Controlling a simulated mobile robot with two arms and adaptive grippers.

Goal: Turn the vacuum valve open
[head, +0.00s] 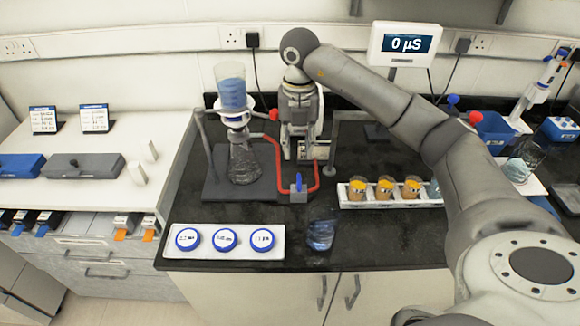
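The vacuum valve (298,190) is a small grey block with an upright blue handle. It sits on the black bench, in line with red tubing (316,180). The tubing runs to a glass flask (243,162) under a blue-filled filter funnel (232,94) on a stand. My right gripper (303,156) points down behind and above the valve, apart from its handle. Its fingers look spread with nothing between them. The arm comes in from the right. My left gripper is out of view.
A white tray (224,256) with blue-lidded dishes lies front left. A glass beaker (321,234) stands right of the valve's front. A white rack (345,201) holds orange-topped containers. A display (403,44) reads 0 µS. Bare bench lies in front of the valve.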

